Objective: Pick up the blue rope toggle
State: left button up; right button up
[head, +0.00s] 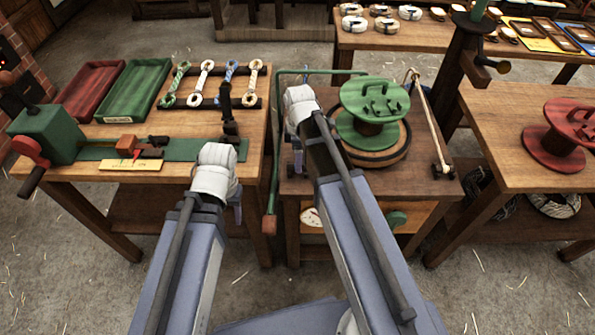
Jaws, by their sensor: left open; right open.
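The blue rope toggle (230,72), a blue and pale looped piece, lies on a dark rack (186,103) near the back of the left wooden table. Its near end is partly hidden behind a dark upright post (228,112). My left gripper (237,211) is mostly hidden under its pale wrist, by the table's near right corner, well short of the toggle; it is open and empty. My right gripper (296,166) hangs under its wrist over the left side of the middle table; it is open and empty, right of the toggle and apart from it.
Beside the toggle lie a green one (176,83) and white ones (202,80). A green tray (137,88) and a red tray (92,90) lie left. A green crank machine (50,135) stands in front. A green reel (372,112) stands on the middle table.

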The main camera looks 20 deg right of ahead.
notch_tip(320, 180, down, 3)
jog(key=shift+r+b, duration=0.1)
jog(key=shift+b, duration=0.85)
pick_arm(q)
notch_tip(320, 180, down, 3)
jog(key=shift+r, duration=0.1)
pick_arm(e)
jog(key=shift+c, duration=0.3)
grip_shut()
